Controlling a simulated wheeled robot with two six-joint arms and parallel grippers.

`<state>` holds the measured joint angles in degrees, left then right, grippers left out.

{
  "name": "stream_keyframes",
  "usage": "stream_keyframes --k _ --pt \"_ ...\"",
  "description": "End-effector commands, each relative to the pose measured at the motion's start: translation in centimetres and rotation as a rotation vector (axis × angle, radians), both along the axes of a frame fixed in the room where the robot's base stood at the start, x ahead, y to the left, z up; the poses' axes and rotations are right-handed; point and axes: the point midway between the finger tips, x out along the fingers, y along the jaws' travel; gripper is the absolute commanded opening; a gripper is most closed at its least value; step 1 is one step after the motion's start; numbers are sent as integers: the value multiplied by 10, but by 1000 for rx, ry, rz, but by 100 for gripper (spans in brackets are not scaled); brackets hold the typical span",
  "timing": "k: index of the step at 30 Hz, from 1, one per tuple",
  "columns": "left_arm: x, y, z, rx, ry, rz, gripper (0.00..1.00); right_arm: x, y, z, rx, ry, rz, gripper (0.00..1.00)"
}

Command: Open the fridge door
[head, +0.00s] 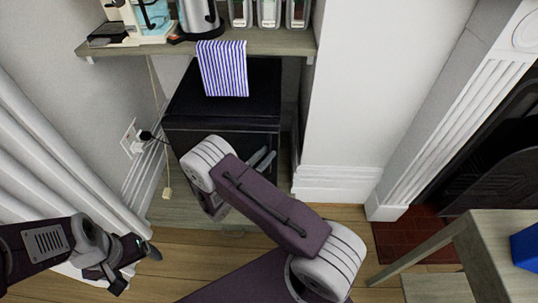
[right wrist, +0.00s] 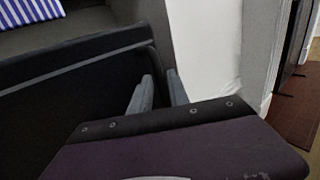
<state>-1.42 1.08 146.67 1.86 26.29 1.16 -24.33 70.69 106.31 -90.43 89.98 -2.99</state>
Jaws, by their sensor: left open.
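My right gripper (head: 262,160) is at the right side of the fridge front. In the right wrist view its two grey fingers (right wrist: 158,92) are apart, with a dark edge between them; contact is unclear. My left gripper (head: 130,262) is open and empty at the lower left, away from the fridge.
The shelf (head: 275,42) above holds a kettle (head: 198,18), several jars and a striped towel (head: 222,68) hanging over its edge. A cord and plug (head: 140,142) are at the left wall. White wall stands close on the right. A table (head: 490,240) is at lower right.

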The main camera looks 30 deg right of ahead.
Motion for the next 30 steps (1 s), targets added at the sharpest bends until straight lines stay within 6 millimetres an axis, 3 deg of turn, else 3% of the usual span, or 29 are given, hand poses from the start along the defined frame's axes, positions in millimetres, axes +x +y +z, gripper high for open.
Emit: stream_keyframes --k 4,12,13,15,30 --pt "0 0 -7 0 0 0 84 7 -15 -1 0 0 -2 22" --pt "0 0 -7 0 0 0 84 8 -18 0 0 1 0 22" --pt "0 0 -7 0 0 0 84 8 -18 0 0 1 0 19" --pt "0 0 -7 0 0 0 84 8 -18 0 0 1 0 0" --pt "0 0 -7 0 0 0 84 8 -18 0 0 1 0 0"
